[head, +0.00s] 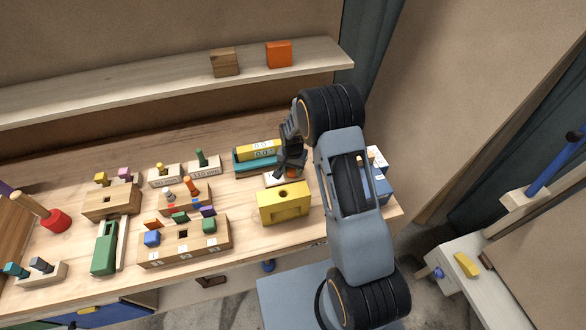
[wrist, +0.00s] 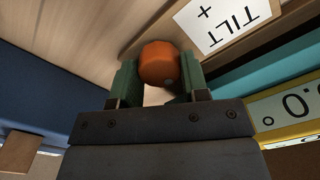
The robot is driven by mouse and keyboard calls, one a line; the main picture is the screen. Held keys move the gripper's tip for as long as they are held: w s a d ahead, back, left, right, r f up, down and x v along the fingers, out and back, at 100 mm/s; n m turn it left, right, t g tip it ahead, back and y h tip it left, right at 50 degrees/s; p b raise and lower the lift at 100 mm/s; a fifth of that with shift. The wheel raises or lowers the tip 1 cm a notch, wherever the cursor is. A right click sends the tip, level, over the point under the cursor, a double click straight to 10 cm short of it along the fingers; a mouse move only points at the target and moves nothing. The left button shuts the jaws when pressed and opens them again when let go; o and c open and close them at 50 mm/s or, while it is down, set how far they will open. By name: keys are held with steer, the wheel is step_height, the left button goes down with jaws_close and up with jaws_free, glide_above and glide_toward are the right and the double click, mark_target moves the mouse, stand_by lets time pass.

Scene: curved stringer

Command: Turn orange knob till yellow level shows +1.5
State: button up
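The orange knob (wrist: 158,63) sits between the two green-padded fingertips of my gripper (wrist: 158,78) in the wrist view. Both fingers appear to touch its sides. A small pale dot shows on the knob. In the head view my gripper (head: 290,165) is over the level's base, and the knob is mostly hidden there. The yellow level (head: 258,148) lies on the teal body (head: 250,163); its white display appears to read 0.0. It also shows upside down and cut off in the wrist view (wrist: 292,110). A white "TILT +" label (wrist: 222,20) is beside the knob.
A yellow block with a hole (head: 284,203) stands just in front of my gripper. Wooden peg blocks (head: 185,243) and a green tool (head: 105,247) fill the left of the bench. A blue box (head: 382,188) is at right. A shelf (head: 170,82) runs behind.

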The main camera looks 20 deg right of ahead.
steer(key=shift+c, duration=1.4)
steer(key=shift+d, duration=0.15)
steer(key=shift+c, duration=0.6)
steer(key=shift+f+m+b, duration=0.1)
steer(key=shift+m+b, duration=0.7)
steer(key=shift+b, duration=0.05)
steer(key=m+b, duration=0.5)
steer(key=m, duration=0.1)
steer(key=shift+m, duration=0.4)
steer(key=shift+m+b, duration=0.7)
steer(key=shift+m, duration=1)
steer(key=shift+r, duration=0.2)
